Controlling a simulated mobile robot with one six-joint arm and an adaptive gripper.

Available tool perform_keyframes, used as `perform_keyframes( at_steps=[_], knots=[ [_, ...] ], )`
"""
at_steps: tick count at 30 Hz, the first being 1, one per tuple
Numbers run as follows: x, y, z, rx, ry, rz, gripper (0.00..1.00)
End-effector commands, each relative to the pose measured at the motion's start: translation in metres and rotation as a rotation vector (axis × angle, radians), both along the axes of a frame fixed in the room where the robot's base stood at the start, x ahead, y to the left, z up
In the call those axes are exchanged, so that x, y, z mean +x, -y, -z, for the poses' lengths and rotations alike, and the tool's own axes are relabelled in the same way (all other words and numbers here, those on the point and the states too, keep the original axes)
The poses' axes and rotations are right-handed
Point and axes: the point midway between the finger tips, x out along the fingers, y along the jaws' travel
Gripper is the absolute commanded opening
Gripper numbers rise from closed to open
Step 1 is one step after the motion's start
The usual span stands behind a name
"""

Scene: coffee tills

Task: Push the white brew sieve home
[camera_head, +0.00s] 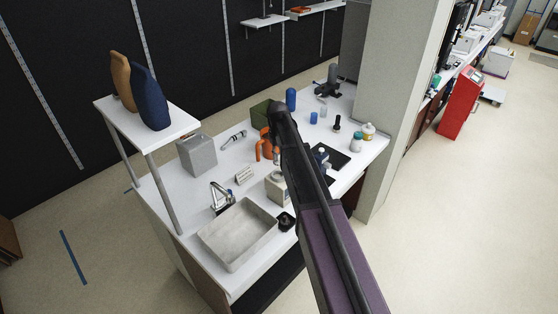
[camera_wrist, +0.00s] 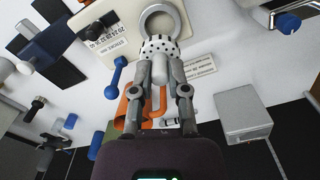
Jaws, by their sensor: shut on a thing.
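The white brew sieve (camera_wrist: 158,45), white with dark dots and a grey stem, is between the fingertips of my gripper (camera_wrist: 160,66) in the wrist view. My gripper is shut on it. A grey metal ring (camera_wrist: 146,26) lies just beyond the sieve, at the edge of a pale box with printed labels (camera_wrist: 95,28). The sieve's far edge overlaps the ring in this view; I cannot tell how deep it sits or whether they touch. In the head view the pale box (camera_head: 275,192) stands behind the sink, partly covered by my arm.
An orange jug (camera_head: 266,146) stands behind the pale box. A small sign card (camera_head: 244,175), a tap (camera_head: 219,196) and a sink (camera_head: 236,252) are to its left. A grey box (camera_head: 197,156) stands further left. Bottles (camera_head: 368,131) and a dark mat are to the right.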

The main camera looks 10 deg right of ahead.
Motion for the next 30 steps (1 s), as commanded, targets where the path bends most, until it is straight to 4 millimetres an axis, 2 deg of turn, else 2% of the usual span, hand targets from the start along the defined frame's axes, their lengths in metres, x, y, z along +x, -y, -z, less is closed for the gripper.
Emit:
perform_keyframes(
  at_steps=[3,19,30],
  knots=[
    [0.000,0.000,0.007,0.000,0.000,0.000,0.00],
    [0.000,0.001,0.006,0.000,0.000,0.002,0.00],
    [0.000,0.002,0.029,0.000,0.000,0.002,0.00]
  ],
)
